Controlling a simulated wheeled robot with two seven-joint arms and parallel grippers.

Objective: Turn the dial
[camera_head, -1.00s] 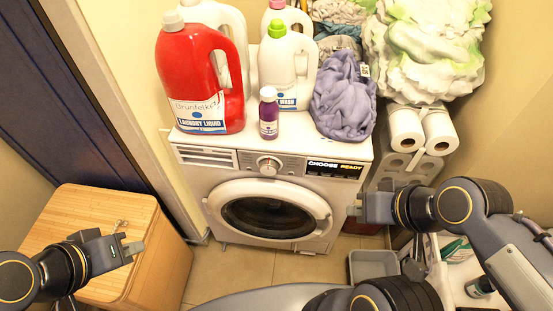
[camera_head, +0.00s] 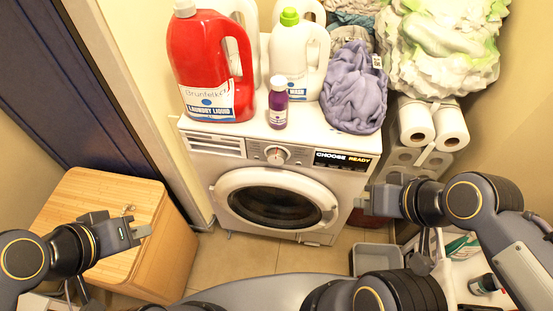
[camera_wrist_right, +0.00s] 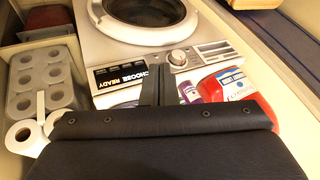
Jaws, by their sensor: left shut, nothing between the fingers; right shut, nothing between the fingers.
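The white washer (camera_head: 213,165) stands ahead with its round door (camera_head: 268,199) closed. Its dial (camera_head: 276,155) is on the front panel, left of a display reading "CHOOSE READY" (camera_head: 342,159). The dial (camera_wrist_right: 178,57) also shows in the right wrist view, unobstructed. My right gripper (camera_head: 363,200) is shut and empty, in front of the washer's right side, lower than the dial and apart from it. My left gripper (camera_head: 146,229) is shut and empty over the wooden cabinet at the left, far from the dial.
A red detergent jug (camera_head: 207,65), a white bottle (camera_head: 298,62), a small purple bottle (camera_head: 278,104) and purple cloth (camera_head: 353,90) crowd the washer top. Toilet rolls (camera_head: 416,122) stand at its right. A wooden cabinet (camera_head: 170,262) is at the left. Floor (camera_head: 232,262) shows below the washer.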

